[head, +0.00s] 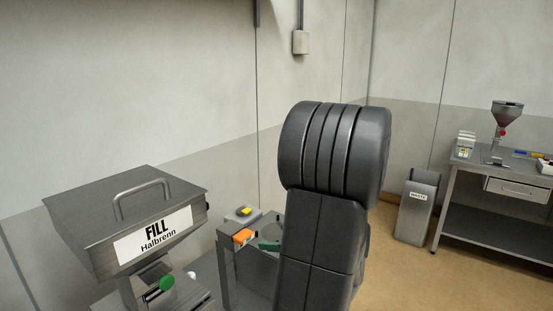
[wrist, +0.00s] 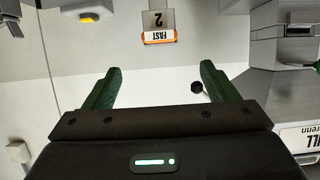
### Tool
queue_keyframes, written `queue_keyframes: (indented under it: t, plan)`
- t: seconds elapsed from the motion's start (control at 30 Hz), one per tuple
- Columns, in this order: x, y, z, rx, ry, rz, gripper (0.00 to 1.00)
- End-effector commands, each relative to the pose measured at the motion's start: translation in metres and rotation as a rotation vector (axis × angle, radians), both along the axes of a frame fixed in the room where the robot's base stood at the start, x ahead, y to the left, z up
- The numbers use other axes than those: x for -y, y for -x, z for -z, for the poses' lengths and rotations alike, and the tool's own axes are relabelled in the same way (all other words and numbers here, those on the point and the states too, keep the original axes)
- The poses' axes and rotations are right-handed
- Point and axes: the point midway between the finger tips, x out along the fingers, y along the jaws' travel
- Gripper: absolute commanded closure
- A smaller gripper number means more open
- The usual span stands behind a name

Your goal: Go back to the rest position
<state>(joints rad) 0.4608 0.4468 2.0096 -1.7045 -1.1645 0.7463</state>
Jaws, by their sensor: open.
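My gripper (wrist: 160,70) shows in the wrist view with its two green fingers spread wide apart. It is open, and nothing is between the fingers. In the head view my dark arm stands upright in the middle and hides most of what is behind it, the gripper body included. The grey hood box labelled FILL Halbrenn (head: 124,217) is at the lower left, with its lid handle on top. Its label also shows upside down at the right edge of the wrist view (wrist: 299,138).
A waste bin (head: 415,208) and a workbench (head: 493,223) stand at right. Floor is open before them.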

Motion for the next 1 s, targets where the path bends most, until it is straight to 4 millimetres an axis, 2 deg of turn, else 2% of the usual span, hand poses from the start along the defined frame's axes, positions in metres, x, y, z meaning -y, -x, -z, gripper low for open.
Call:
queue_keyframes:
  t: [0.8, 1.0]
  plan:
    - [-0.090, -0.064, 0.046, -0.002, 0.001, -0.002, 0.20]
    - [-0.062, -0.047, 0.046, 0.000, 0.002, 0.005, 0.20]
